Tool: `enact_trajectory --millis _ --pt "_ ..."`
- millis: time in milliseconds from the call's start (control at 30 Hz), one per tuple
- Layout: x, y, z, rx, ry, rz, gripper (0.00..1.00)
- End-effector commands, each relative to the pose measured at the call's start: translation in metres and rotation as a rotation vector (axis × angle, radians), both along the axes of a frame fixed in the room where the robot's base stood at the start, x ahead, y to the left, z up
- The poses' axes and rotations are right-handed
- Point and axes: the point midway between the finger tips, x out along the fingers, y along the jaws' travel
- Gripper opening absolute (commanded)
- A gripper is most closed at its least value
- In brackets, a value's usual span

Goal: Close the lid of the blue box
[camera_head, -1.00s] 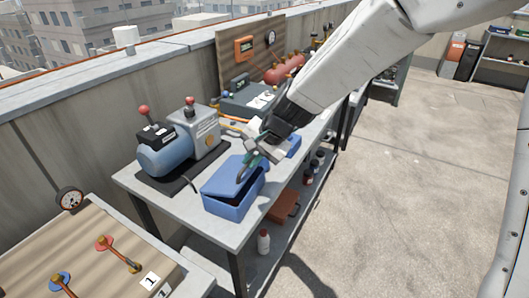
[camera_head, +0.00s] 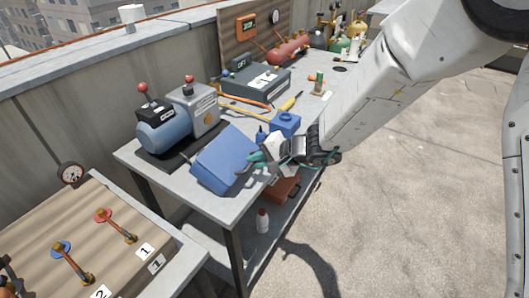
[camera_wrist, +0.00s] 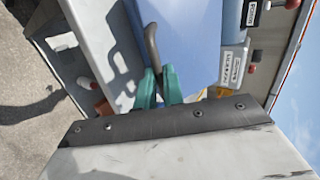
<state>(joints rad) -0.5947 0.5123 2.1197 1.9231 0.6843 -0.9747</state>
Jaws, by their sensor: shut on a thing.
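The blue box (camera_head: 222,162) is on the near end of the grey workbench, in front of the pump. In the head view a broad, slanted blue face shows. No opening shows, and I cannot tell whether the lid lies flush or the whole box is tilted. My gripper (camera_head: 257,160) is at the right side of the box. In the wrist view the blue surface (camera_wrist: 185,35) fills the upper middle, and a dark curved handle (camera_wrist: 151,45) runs down between the green fingertips. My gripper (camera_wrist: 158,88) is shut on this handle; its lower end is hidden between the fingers.
A blue pump (camera_head: 165,137) stands close behind the box. A smaller blue box (camera_head: 285,124) and a yellow tool (camera_head: 291,101) lie further along the bench. A reddish case (camera_head: 283,188) and a white bottle (camera_head: 262,221) are on the lower shelf. The floor at right is clear.

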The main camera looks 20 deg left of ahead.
Motion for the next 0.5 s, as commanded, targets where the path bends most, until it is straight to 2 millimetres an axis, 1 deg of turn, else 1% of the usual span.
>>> enact_trajectory --millis 133,467,500 --pt "-0.0040 0.0077 0.0005 0.017 -0.004 0.013 0.00" --pt "-0.0048 0.0111 0.0029 0.023 -0.007 0.017 0.00" --pt "-0.0048 0.0113 0.0031 0.024 -0.008 0.018 0.12"
